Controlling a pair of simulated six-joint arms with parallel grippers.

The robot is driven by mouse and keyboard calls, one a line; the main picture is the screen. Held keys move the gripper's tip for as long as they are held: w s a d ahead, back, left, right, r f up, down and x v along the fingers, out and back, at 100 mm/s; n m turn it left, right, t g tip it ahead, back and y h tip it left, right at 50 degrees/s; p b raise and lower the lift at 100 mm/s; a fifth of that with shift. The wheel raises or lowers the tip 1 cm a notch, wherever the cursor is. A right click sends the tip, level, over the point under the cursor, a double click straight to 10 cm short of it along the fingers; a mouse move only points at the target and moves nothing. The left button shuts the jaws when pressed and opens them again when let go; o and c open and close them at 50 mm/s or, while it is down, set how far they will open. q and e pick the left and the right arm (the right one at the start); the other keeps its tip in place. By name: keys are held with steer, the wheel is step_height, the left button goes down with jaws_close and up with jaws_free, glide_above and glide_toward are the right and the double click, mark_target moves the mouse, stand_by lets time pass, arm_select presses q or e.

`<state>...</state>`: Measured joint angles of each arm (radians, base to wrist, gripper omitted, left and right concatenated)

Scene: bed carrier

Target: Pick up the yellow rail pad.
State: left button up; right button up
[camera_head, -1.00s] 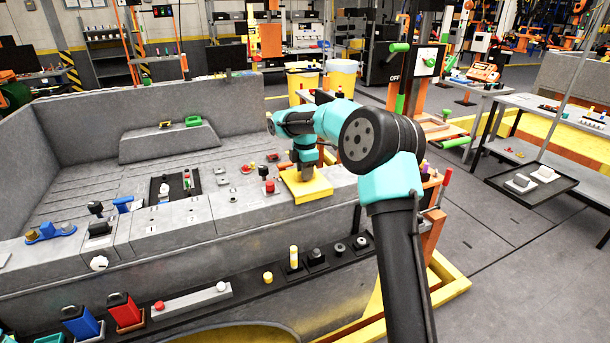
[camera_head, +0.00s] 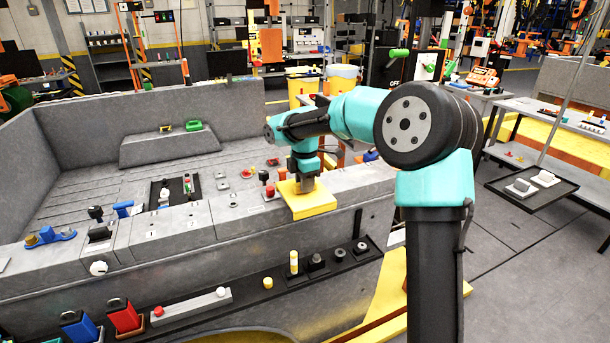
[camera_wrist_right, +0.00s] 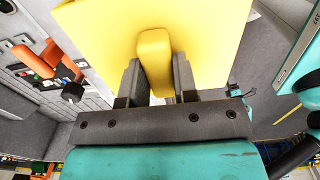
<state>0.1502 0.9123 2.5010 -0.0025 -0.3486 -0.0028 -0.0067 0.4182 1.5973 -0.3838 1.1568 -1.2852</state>
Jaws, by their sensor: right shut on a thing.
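The yellow rail pad (camera_head: 309,203) is a flat square block with a raised grip on top. In the head view it is at the right part of the grey bed's front rail, under my right gripper (camera_head: 303,181). In the right wrist view the pad (camera_wrist_right: 215,35) fills the top, and the jaws of my right gripper (camera_wrist_right: 155,82) are shut on its raised grip (camera_wrist_right: 154,60), one jaw on each side. Whether the pad touches the rail is hard to tell. My left gripper is not in view.
The grey bed carrier (camera_head: 80,165) fills the left. A red-topped button (camera_head: 269,191) stands just left of the pad. A dark shelf with a yellow peg (camera_head: 294,262) runs along the front. A black tray (camera_head: 530,190) is at the right.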

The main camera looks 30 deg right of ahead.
mark_target(303, 204)
steer(key=s+a, duration=0.2)
steer(key=s, duration=0.1)
steer(key=s+a, duration=0.1)
steer(key=s, duration=0.1)
steer(key=shift+s+a+r, duration=0.25)
steer(key=shift+r, duration=0.05)
stand_by(1.2)
